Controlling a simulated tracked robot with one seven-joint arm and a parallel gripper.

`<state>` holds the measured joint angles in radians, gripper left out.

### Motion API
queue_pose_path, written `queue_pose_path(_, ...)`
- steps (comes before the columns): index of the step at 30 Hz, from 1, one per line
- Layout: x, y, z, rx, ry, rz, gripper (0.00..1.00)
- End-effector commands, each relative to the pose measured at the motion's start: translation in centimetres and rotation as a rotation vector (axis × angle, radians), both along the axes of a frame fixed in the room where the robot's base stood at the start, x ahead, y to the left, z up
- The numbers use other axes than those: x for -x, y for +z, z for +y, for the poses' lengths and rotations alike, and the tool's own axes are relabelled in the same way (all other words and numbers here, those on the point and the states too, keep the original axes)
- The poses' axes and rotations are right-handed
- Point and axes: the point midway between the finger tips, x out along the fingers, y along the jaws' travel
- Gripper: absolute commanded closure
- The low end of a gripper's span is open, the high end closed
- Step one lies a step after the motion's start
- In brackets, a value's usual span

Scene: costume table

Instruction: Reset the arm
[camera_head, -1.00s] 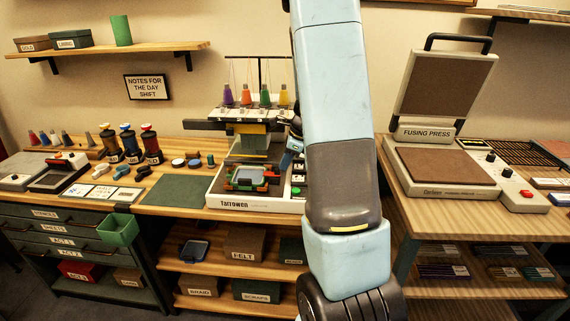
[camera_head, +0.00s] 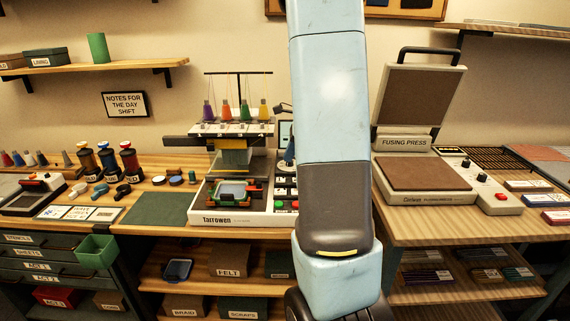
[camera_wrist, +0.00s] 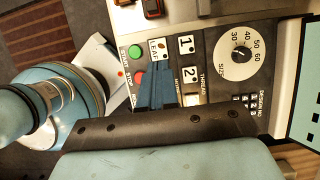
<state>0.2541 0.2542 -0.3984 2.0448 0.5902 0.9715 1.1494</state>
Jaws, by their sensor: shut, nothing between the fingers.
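My arm (camera_head: 330,110) hangs down through the middle of the head view, pale blue with a dark grey joint section. Its end is mostly hidden behind it; a bit of teal shows at its left edge beside the embroidery machine. In the wrist view my gripper (camera_wrist: 155,88) is shut and empty, its dark teal fingers together over the machine's control panel (camera_wrist: 213,60). The fingers overlap the panel beside the green button (camera_wrist: 134,52) and red button (camera_wrist: 137,76). I cannot tell whether they touch it. The embroidery machine (camera_head: 240,218) holds a hooped piece (camera_head: 232,190).
The fusing press (camera_head: 425,198) stands open on the right table. A green bin (camera_head: 97,249) hangs on the drawer front. Shelves with boxes are below the table.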

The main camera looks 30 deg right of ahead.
Motion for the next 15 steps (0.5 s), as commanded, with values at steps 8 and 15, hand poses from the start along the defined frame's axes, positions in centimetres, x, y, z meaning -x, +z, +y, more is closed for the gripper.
queue_pose_path(8,0.15,0.61,-0.13,-0.001,0.0,0.0,1.0)
queue_pose_path(15,0.12,0.59,-0.1,-0.001,0.0,0.001,1.0)
